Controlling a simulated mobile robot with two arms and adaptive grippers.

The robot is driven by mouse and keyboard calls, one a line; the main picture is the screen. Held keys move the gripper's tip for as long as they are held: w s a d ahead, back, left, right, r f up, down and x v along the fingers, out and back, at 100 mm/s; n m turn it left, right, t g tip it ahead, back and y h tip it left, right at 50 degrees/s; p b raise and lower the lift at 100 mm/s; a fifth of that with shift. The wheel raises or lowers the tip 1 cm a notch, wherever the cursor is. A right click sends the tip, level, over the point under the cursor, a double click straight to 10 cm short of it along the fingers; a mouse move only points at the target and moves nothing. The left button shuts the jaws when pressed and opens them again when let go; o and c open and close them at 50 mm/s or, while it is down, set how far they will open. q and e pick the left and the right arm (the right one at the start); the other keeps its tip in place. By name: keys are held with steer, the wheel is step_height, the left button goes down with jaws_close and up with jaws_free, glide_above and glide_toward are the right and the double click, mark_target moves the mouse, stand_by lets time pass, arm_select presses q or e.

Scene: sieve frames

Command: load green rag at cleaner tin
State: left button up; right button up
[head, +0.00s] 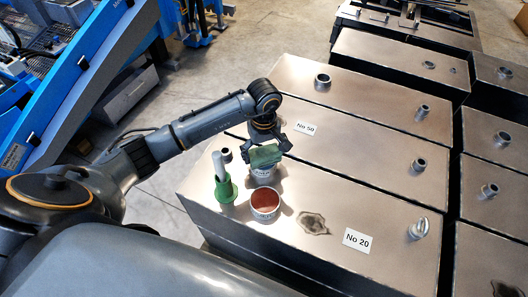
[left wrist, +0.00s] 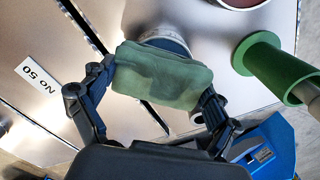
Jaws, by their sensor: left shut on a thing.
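My left gripper (head: 266,146) is shut on the green rag (head: 264,156), a folded pad. The left wrist view shows the rag (left wrist: 163,80) gripped between both fingers. Directly behind the rag is a pale labelled tin (head: 263,175), its upper part hidden by the rag; it also shows in the left wrist view (left wrist: 163,36). I cannot tell whether rag and tin touch. A second labelled tin (head: 265,215), open with reddish-brown contents, stands just in front. I cannot read which tin is the cleaner one. My right gripper is not in view.
A green holder (head: 225,190) with a grey-topped tool in it stands left of the tins. Metal boxes with short pipe stubs fill the right; a "No 20" label (head: 357,240) and dark stain (head: 313,223) lie on the near box. Blue machinery (head: 70,90) stands left.

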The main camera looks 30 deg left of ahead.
mark_target(264, 151)
arm_select(q)
steer(key=shift+s+f, duration=0.1)
stand_by(1.2)
steer(key=shift+r+p, duration=1.7)
steer(key=shift+r, duration=1.85)
